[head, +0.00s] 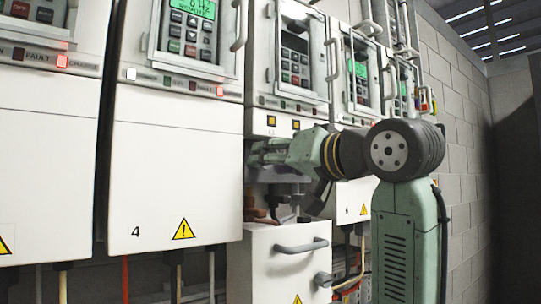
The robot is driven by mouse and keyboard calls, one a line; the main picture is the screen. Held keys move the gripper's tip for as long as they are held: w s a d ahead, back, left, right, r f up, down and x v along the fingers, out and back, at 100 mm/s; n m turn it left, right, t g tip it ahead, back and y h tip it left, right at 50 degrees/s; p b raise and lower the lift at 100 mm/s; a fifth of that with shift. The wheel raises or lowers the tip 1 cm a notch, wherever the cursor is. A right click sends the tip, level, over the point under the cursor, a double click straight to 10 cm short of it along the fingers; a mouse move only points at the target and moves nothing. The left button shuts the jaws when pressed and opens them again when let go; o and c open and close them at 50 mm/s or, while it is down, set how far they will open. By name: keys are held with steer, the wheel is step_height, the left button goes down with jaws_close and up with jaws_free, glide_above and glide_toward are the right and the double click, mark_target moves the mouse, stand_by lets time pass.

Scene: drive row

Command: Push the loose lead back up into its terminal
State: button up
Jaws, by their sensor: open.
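My arm reaches left to an opened drive, the unit right of the one marked 4. My gripper (262,156) is open, in front of this drive's lower opening, just under its strip with two yellow labels (283,122). Below the gripper, inside the opening, dark and copper-brown parts (258,215) show, partly in shadow. I cannot tell which of them is the loose lead or its terminal. My gripper and wrist hide much of the opening. I see nothing clearly held.
A white cover or box front with a grey handle (302,245) stands out below the opening. The closed drive marked 4 (175,180) is on the left. More drives (350,85) continue right, with cables (355,265) below. A block wall (465,150) closes the right side.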

steer(key=shift+w+a, duration=0.4)
steer(key=shift+w, duration=0.15)
steer(key=shift+c, duration=0.6)
jaws_close()
